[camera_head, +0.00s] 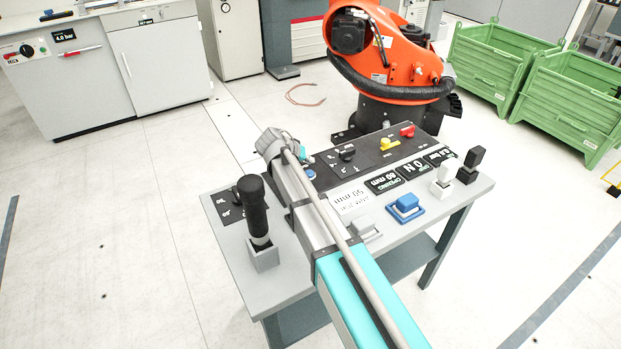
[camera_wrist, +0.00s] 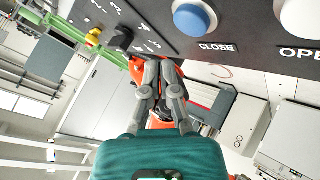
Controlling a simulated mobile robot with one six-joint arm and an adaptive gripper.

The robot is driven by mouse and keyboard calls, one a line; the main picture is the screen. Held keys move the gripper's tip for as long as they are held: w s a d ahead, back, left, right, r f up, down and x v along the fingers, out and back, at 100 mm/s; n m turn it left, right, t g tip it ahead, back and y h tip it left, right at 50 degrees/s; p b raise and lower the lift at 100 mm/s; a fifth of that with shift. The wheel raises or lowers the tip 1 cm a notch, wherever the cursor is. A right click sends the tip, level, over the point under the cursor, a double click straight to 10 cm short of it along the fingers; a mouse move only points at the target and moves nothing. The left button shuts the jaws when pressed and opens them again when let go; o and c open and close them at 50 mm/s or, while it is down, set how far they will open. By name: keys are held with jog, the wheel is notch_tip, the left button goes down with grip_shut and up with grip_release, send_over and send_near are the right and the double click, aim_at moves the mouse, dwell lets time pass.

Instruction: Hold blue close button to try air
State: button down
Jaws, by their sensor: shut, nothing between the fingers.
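The blue CLOSE button (camera_wrist: 193,17) is a round dome on a dark panel (camera_wrist: 233,28) at the top of the wrist view, with the word CLOSE beside it. In the head view a small part of the blue button (camera_head: 310,173) shows just right of my arm. My gripper's grey fingers (camera_wrist: 161,66) are shut and empty in the wrist view. They appear below and left of the button, apart from it in the picture; the depth gap is hard to judge.
A white OPEN button (camera_wrist: 302,18) is right of the CLOSE label. A black-handled tool (camera_head: 257,215), a blue block (camera_head: 405,204) and small specimens stand on the grey table (camera_head: 470,196). An orange robot (camera_head: 390,55) stands behind.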

aim_at(313, 171)
jog(key=shift+f+b, duration=0.8)
jog(key=shift+f, duration=0.3)
dwell(0.8)
jog(key=shift+f+b, duration=0.4)
jog(key=shift+s+f+b, duration=0.1)
jog(key=shift+f+b, duration=0.45)
dwell(1.1)
jog(key=shift+r, duration=0.15)
dwell(1.4)
jog(key=shift+r+p, duration=0.85)
jog(key=shift+p, duration=0.15)
jog(key=shift+r+p, duration=2.5)
